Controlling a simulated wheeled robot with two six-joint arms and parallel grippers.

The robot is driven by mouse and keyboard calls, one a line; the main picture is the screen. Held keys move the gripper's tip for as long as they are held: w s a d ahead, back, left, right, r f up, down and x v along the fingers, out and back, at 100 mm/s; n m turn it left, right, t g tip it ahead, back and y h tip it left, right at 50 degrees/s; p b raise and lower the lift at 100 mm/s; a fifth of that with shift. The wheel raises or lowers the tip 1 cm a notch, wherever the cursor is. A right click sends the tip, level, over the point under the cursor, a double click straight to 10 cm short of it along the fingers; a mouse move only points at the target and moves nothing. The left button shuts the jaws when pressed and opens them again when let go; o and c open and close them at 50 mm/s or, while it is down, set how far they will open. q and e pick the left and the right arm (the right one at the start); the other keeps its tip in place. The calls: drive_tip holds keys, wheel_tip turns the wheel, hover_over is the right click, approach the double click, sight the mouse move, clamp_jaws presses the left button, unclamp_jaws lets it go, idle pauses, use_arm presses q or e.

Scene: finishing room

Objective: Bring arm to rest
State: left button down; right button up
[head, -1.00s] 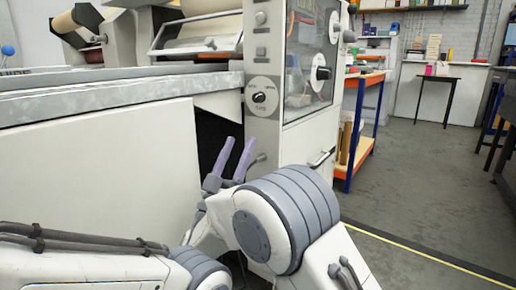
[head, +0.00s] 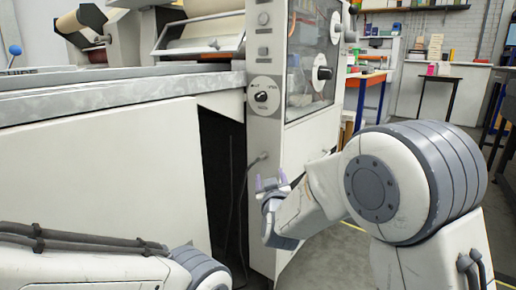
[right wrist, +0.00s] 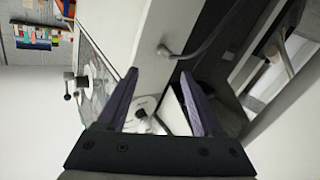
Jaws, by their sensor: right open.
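My right gripper (head: 271,184) is in front of the white machine's narrow front panel, below its round dial (head: 262,96). Its two purple fingers stand apart with nothing between them. In the right wrist view the open fingers (right wrist: 163,108) point toward the machine panel, and the dial (right wrist: 137,118) shows between them. My right arm is folded at its large grey-banded joint, at the right of the head view. Part of my left arm shows at the lower left, but its gripper is out of view.
The white machine (head: 318,146) stands close ahead, with a window and a cable outlet (head: 263,156). A grey-topped white cabinet (head: 100,175) fills the left, with a dark gap beside it.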

drive_tip(key=s+d+f+m+g, duration=0.2)
drive_tip(key=s+d+f+g, duration=0.7)
drive_tip(key=s+f, duration=0.4)
drive_tip(key=s+d+f+m+g+h, duration=0.1)
drive_tip(key=s+d+f+g, duration=0.2)
drive_tip(key=s, duration=0.5)
drive_tip(key=s+d+f+m+g, duration=0.1)
drive_tip(key=s+d+f+g, duration=0.2)
drive_tip(key=s, duration=0.4)
drive_tip(key=s+a+r+n+g+y+p, duration=0.1)
drive_tip(key=s+a+r+n+g+p, duration=0.2)
drive_tip(key=s+a+r+n+p, duration=0.8)
wheel_tip(320, 180, up, 40)
drive_tip(key=s+a+m+p, duration=0.2)
drive_tip(key=m+p, duration=0.1)
drive_tip(key=p, duration=3.1)
drive_tip(key=shift+s+a+r, duration=0.15)
drive_tip(key=shift+a, duration=0.15)
